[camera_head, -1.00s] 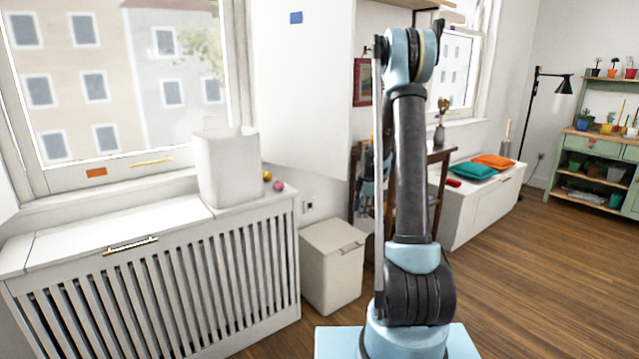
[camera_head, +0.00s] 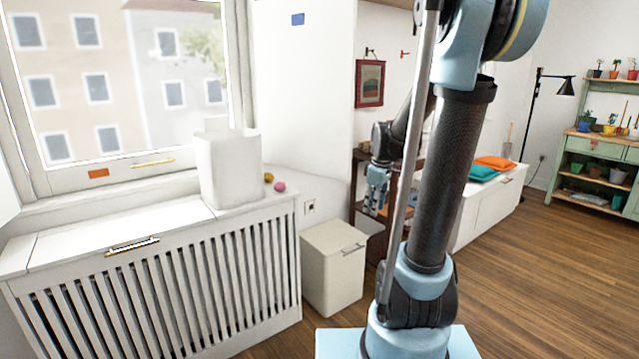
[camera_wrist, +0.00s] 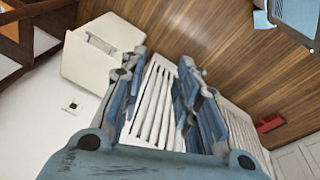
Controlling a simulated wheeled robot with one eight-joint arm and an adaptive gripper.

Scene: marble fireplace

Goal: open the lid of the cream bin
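The cream bin (camera_head: 332,282) stands on the floor at the right end of the slatted white cover. Its lid (camera_head: 330,238) is shut, with a small bar handle (camera_head: 353,249) near its right edge. In the wrist view the cream bin (camera_wrist: 86,68) is at the upper left, tilted in the picture, with its handle (camera_wrist: 101,43) showing. My gripper (camera_head: 374,206) is small in the head view, above and to the right of the bin and apart from it. In the wrist view its blue fingers (camera_wrist: 160,68) are spread with nothing between them.
A slatted white radiator cover (camera_head: 170,285) stands left of the bin, with a white container (camera_head: 228,168) and two small balls on it. A dark wooden shelf (camera_head: 362,215) is behind my gripper. Wooden floor (camera_head: 530,270) is clear at right.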

